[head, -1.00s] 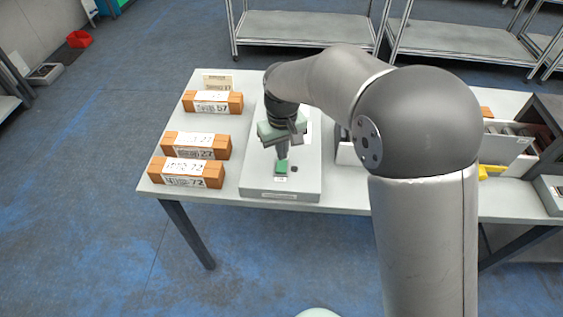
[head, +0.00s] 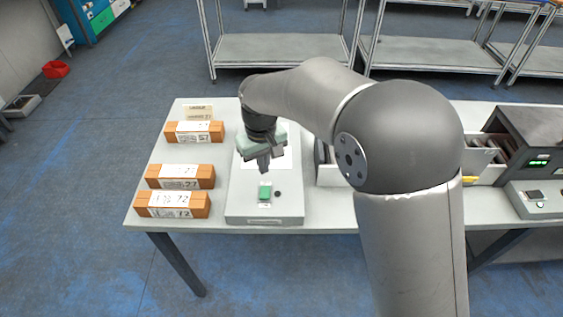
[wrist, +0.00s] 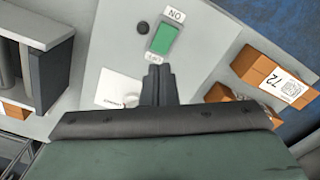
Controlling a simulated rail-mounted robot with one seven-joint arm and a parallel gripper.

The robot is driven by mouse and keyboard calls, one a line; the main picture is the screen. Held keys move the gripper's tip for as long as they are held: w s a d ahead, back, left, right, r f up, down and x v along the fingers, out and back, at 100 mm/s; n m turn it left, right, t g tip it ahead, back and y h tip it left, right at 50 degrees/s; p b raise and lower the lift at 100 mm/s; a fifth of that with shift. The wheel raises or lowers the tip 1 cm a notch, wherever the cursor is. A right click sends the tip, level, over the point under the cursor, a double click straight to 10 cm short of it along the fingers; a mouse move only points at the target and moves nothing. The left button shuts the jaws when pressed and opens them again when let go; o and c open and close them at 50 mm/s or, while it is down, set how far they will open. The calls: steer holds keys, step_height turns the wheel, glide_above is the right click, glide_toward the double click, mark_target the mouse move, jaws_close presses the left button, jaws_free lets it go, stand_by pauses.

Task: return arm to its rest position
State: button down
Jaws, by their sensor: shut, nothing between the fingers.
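My gripper (head: 263,163) hangs from my bent arm above the light grey panel (head: 262,214) on the table. Its fingers are together and hold nothing. In the wrist view, the shut fingers (wrist: 158,72) point toward a green rocker switch (wrist: 163,38) on the panel, with a label reading "NO" as seen there. The switch (head: 265,192) sits in front of the gripper in the head view, with a gap between them. A small dark round knob (head: 278,194) is beside the switch. A white sheet lies behind the gripper, partly hidden by it.
Several orange-brown boxes with printed labels (head: 178,204) stand along the table's left side. White bins (head: 330,174) and a dark machine with green lights (head: 522,142) stand to the right, partly behind my arm. Metal shelves (head: 280,48) stand behind. The floor at left is open.

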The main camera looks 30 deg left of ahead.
steer(key=d+r+m, duration=0.3)
steer(key=d, duration=1.1)
steer(key=d+r+m, duration=0.3)
steer(key=d+r, duration=0.1)
steer(key=d, duration=0.9)
steer(key=s+d+f+m, duration=0.2)
steer(key=s+d+m, duration=0.3)
steer(key=s+d, duration=0.7)
steer(key=d, duration=0.4)
steer(key=shift+s, duration=0.3)
steer(key=shift+f, duration=0.1)
